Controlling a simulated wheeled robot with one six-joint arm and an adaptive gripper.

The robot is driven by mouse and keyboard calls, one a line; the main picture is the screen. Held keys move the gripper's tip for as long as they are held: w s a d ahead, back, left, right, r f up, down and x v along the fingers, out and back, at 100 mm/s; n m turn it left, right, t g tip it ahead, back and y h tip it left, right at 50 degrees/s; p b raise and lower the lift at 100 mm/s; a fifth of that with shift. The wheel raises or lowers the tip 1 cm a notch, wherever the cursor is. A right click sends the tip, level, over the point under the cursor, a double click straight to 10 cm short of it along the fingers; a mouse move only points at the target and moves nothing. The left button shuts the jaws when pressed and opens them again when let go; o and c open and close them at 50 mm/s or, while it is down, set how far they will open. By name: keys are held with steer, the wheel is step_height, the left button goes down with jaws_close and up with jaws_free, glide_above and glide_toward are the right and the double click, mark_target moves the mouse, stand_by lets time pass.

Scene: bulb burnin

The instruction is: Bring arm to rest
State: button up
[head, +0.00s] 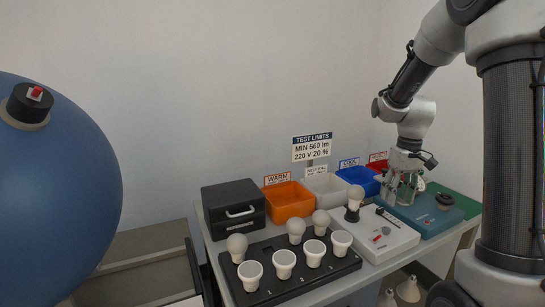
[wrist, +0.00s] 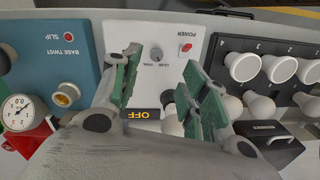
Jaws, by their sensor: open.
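My gripper (head: 399,192) hangs over the teal base-twist box (head: 425,215) at the right of the bench. In the wrist view its two green-padded fingers (wrist: 165,92) are spread apart with nothing held between them. A bulb (head: 355,197) stands upright on the white power box (head: 375,239), left of my gripper. In the wrist view this bulb is partly hidden behind a finger. The white box's red power button (wrist: 186,47) and a display reading OFF (wrist: 145,114) show there.
Orange (head: 289,203), white (head: 325,188), blue (head: 358,179) and red (head: 378,167) bins line the back beside a black case (head: 233,207). A large blue sphere (head: 60,190) fills the left.

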steer(key=s+a+r+t, duration=0.1)
steer(key=s+a+r, duration=0.1)
steer(key=s+r, duration=0.2)
steer(key=s+a+r+m+t, duration=0.1)
steer(key=s+r, duration=0.3)
steer(key=s, duration=0.7)
steer(key=s+a+r+t, duration=0.2)
steer(key=s+r, duration=0.2)
steer(key=s, duration=0.4)
steer(key=shift+a+r+t, duration=0.2)
steer(key=shift+a+t, duration=0.1)
